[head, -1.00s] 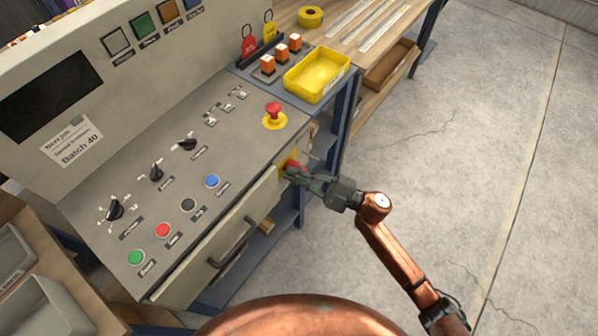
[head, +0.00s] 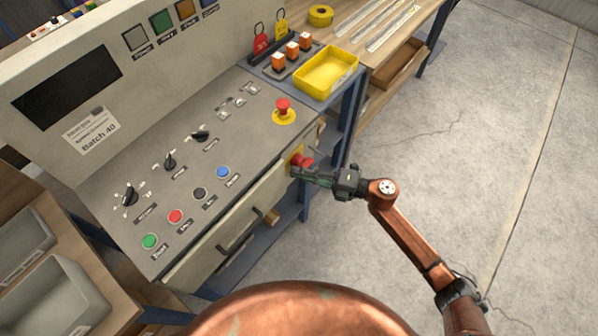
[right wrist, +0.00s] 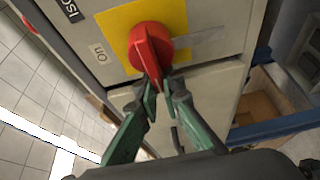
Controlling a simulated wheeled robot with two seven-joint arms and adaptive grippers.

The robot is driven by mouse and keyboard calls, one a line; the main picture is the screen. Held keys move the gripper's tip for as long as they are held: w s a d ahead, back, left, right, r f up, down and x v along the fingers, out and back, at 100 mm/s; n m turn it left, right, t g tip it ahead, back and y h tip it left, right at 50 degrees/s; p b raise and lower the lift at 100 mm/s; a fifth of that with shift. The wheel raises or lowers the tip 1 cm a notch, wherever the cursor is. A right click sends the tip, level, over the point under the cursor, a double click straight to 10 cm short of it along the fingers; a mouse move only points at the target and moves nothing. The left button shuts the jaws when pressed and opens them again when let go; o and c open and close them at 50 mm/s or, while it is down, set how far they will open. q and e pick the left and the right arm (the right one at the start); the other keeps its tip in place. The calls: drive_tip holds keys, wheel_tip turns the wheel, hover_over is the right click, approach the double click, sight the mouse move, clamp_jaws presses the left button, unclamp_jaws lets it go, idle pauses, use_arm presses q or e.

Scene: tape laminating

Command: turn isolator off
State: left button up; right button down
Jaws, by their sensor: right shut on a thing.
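The isolator is a red rotary handle (right wrist: 150,48) on a yellow plate (right wrist: 112,28), on the front face of the control console. In the right wrist view an "ON" label shows to the left of the plate, and part of a label above it is cut off. The handle also shows in the head view (head: 301,160) at the console's right front corner. My right gripper (right wrist: 160,85) is shut on the handle's lower grip, which points down between the fingertips. It also shows in the head view (head: 312,172). My left gripper is in neither view.
A red emergency stop button (head: 283,106) stands on the console top above the isolator. A drawer handle (head: 240,232) juts from the front face. A yellow tray (head: 327,73) sits behind, near orange blocks. The floor to the right is clear.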

drive_tip(key=shift+w+d, duration=0.25)
drive_tip(key=shift+w, duration=0.2)
drive_tip(key=c, duration=2.1)
unclamp_jaws()
drive_tip(key=shift+d, duration=0.15)
drive_tip(key=shift+s+d+f, duration=0.1)
drive_tip(key=shift+d, duration=0.25)
drive_tip(key=v, duration=0.7)
drive_tip(key=s+v, duration=0.1)
drive_tip(key=v, duration=0.2)
drive_tip(key=shift+d, duration=0.2)
